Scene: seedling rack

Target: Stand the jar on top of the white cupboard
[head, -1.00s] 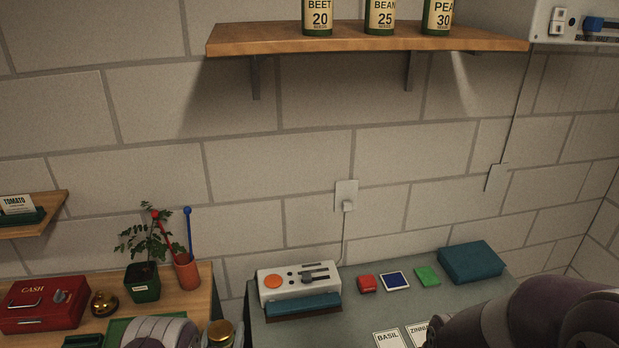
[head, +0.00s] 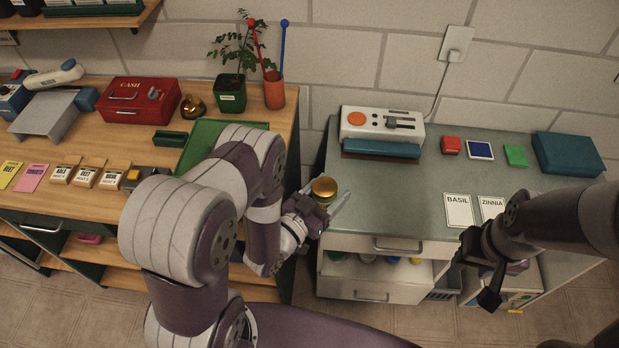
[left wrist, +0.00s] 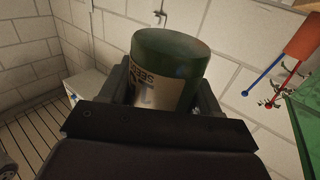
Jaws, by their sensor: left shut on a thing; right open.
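My left gripper (head: 326,204) is shut on the jar (head: 324,187), whose gold lid shows in the head view. It holds the jar around the left edge of a grey-topped unit with white drawers (head: 375,268); I cannot tell the exact height. In the left wrist view the jar (left wrist: 168,66) shows a green end and a pale label reading SEED, between the fingers. My right gripper (head: 487,272) is open and empty before the unit's front right.
A white device (head: 382,126) stands at the unit's back left, with a teal box (head: 567,154) at back right. BASIL (head: 458,211) and ZINNIA cards lie near the front. The grey top's left middle is clear. A wooden bench (head: 65,199) stands left, with a potted plant (head: 231,98).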

